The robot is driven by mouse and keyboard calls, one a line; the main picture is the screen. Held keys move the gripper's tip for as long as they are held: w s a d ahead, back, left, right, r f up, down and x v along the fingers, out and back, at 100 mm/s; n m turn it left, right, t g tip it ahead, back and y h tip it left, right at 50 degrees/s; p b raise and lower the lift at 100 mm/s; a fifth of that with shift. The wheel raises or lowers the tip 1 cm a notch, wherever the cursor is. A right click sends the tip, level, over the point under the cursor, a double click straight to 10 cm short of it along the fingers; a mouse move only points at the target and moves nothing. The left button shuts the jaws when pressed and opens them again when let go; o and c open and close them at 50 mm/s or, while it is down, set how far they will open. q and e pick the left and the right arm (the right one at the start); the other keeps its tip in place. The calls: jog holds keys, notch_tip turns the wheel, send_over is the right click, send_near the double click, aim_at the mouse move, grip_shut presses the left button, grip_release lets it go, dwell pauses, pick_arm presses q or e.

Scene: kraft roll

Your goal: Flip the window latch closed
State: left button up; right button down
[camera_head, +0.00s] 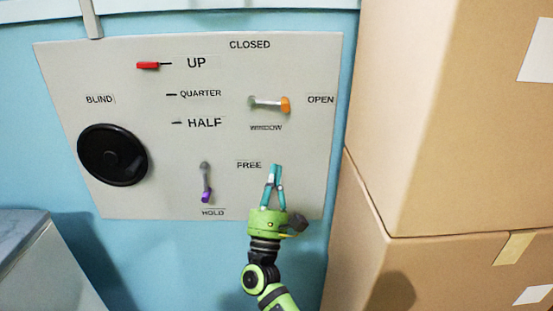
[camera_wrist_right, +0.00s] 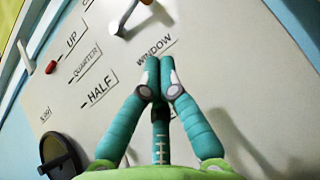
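The window latch (camera_head: 269,103) is a short light lever with an orange tip, on the grey panel (camera_head: 110,60). It lies roughly level, its orange tip pointing right toward the word OPEN; CLOSED is printed above it. Part of the latch shows at the top of the right wrist view (camera_wrist_right: 124,18). My right gripper (camera_head: 275,168) is below the latch, beside the word FREE and apart from the latch. In the right wrist view its teal fingertips (camera_wrist_right: 158,76) meet, with nothing seen between them. My left gripper is out of view.
A purple-tipped lever (camera_head: 206,182) hangs down toward HOLD, left of my right gripper. A black round knob (camera_head: 112,154) and a red marker (camera_head: 148,65) are farther left. Stacked cardboard boxes (camera_head: 450,110) stand close on the right. A grey cabinet (camera_head: 35,245) is at lower left.

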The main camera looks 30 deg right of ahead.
aim_at(268, 104)
jog(key=p+x, duration=0.3)
jog(key=x, duration=0.5)
jog(key=shift+s+r+p, duration=0.1)
jog(key=shift+r+p, duration=0.1)
jog(key=shift+p, duration=0.15)
jog(key=shift+d+r+p, duration=0.15)
jog(key=shift+r+p, duration=0.35)
jog(key=shift+p, duration=0.05)
jog(key=shift+d+r+p, duration=0.15)
jog(key=shift+r+p, duration=0.35)
jog(key=shift+r, duration=0.05)
jog(key=shift+s+d+r+p, duration=0.1)
jog(key=shift+s+r+p, duration=0.05)
jog(key=shift+r+p, duration=0.5)
